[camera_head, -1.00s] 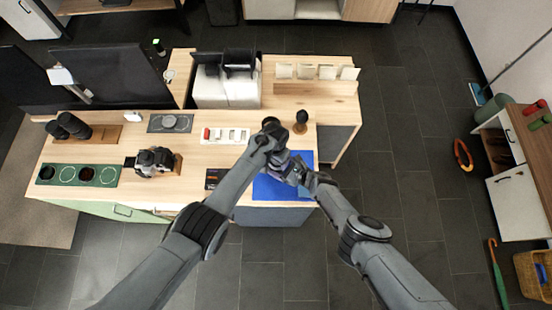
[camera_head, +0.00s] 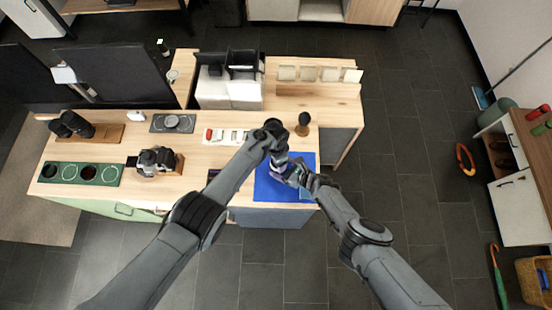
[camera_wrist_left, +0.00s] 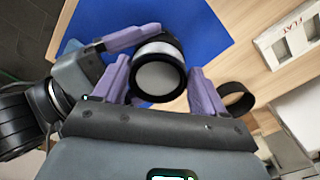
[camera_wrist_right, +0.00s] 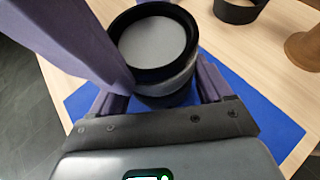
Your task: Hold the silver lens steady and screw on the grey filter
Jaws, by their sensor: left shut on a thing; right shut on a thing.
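The silver lens (camera_wrist_right: 182,84) stands out over the blue mat (camera_head: 268,188), a pale band between dark rings. The grey filter (camera_wrist_right: 153,44), a grey disc in a black rim, sits at its upper end; it faces the camera in the left wrist view (camera_wrist_left: 158,78). Whether it is threaded on or only resting there I cannot tell. My left gripper (camera_head: 281,160) is shut, its purple fingers (camera_wrist_left: 160,88) either side of the filter's rim. My right gripper (camera_head: 292,174) is shut around the lens body below it. The fingers hide part of both.
A black open ring (camera_wrist_right: 238,9) and a wooden-handled brush (camera_head: 303,124) stand behind the mat. A camera (camera_head: 157,161), a green tray (camera_head: 51,181) and a white labelled holder (camera_wrist_left: 288,38) are on the table. The right part of the mat is clear.

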